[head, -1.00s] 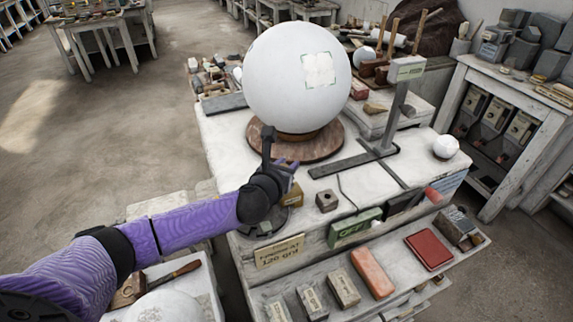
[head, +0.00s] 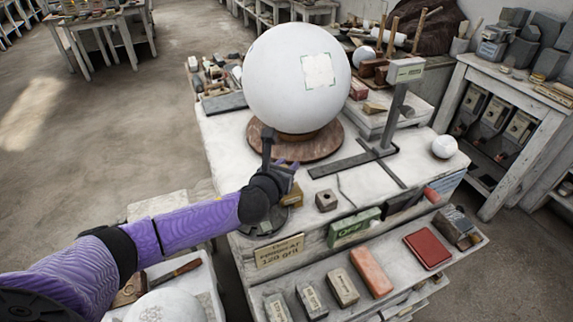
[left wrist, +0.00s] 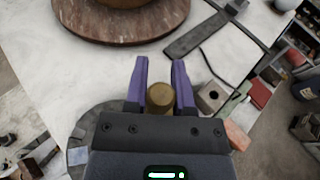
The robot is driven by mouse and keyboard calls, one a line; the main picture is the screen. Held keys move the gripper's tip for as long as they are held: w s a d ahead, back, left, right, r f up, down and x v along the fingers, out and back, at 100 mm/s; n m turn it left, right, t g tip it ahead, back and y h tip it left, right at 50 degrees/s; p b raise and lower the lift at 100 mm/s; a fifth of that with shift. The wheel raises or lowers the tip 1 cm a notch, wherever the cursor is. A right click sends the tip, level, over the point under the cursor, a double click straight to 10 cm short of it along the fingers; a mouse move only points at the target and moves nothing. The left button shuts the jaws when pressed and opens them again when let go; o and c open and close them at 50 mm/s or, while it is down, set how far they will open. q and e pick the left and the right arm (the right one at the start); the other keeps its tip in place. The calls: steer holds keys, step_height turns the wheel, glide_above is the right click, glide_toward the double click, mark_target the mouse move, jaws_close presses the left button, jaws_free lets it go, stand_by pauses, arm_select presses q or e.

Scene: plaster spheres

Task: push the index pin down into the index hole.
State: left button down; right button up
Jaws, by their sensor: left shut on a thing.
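My left gripper (head: 290,168) is low over the near left corner of the work table, beside the round wooden base (head: 322,147) under the large white sphere (head: 297,78). In the left wrist view its two purple fingers (left wrist: 160,72) stand either side of a round brass knob (left wrist: 160,95), which appears to be the top of the index pin. The gripper is shut on it. The pin's lower end and the index hole are hidden by the gripper, so I cannot tell how deep the pin sits. My right gripper is not in view.
A dark grey disc (left wrist: 78,158) lies under my left gripper. A small block with a hole (head: 327,200) stands to its right. A grey upright stand (head: 392,118) and a small white ball (head: 445,147) are farther right. Blocks lie on the front shelf.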

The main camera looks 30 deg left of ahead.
arm_select(q)
steer(key=shift+f+b, duration=1.3)
steer(key=shift+f, duration=0.35)
steer(key=shift+c, duration=1.9)
jaws_free()
steer(key=shift+r, duration=0.1)
step_height(320, 180, up, 4)
steer(key=p, duration=0.5)
